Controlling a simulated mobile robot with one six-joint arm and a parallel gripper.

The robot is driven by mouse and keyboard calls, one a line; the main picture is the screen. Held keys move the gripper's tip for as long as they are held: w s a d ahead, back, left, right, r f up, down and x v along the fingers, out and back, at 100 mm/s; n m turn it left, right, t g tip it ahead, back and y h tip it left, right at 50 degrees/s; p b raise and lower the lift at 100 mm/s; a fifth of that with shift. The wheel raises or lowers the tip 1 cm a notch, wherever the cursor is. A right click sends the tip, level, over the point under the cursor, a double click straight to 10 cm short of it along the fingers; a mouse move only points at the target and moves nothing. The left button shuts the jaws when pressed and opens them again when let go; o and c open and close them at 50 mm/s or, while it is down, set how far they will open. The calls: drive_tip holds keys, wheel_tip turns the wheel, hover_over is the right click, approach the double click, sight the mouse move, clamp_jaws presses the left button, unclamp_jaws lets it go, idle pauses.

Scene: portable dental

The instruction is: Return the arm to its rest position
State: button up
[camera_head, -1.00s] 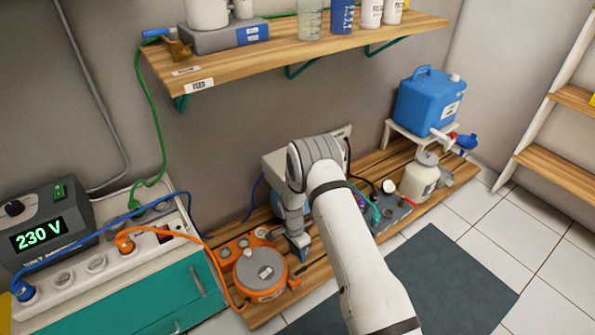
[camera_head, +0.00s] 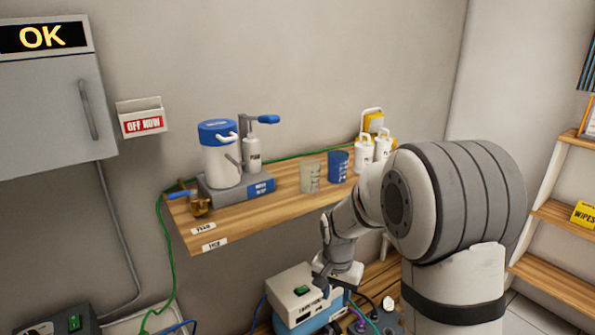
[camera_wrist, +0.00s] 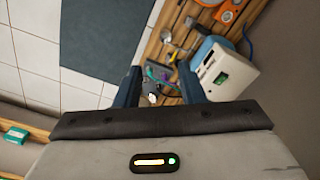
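My arm is folded up large at the right of the head view, with its forearm reaching left and down in front of the shelf. My gripper (camera_head: 323,283) hangs at the end of it, over the white-and-blue box (camera_head: 299,296). In the wrist view my gripper (camera_wrist: 160,82) has its two dark fingers wide apart, with nothing between them. The box also shows beyond the right finger in the wrist view (camera_wrist: 225,68). I cannot tell the exact gap between the gripper and the box.
A wooden shelf (camera_head: 236,221) on the wall carries a pump unit (camera_head: 221,160), a clear beaker (camera_head: 310,176), a blue cup (camera_head: 338,165) and white bottles. A grey cabinet (camera_head: 55,118) reads OK at upper left. A shelf rack (camera_head: 565,223) stands at right. A dark mat (camera_wrist: 103,35) lies on the tiled floor.

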drive_tip(key=s+d+r+n+t+p, duration=0.1)
drive_tip(key=s+d+r+n+p, duration=0.1)
drive_tip(key=s+r+p, duration=0.4)
drive_tip(key=s+d+r+n+t+p, duration=0.1)
drive_tip(key=s+d+r+n+p, duration=0.2)
drive_tip(key=s+r+p, duration=0.4)
drive_tip(key=s+r, duration=0.4)
drive_tip(key=r, duration=0.3)
drive_tip(key=s+r, duration=0.4)
drive_tip(key=r, duration=0.3)
drive_tip(key=shift+d, duration=0.4)
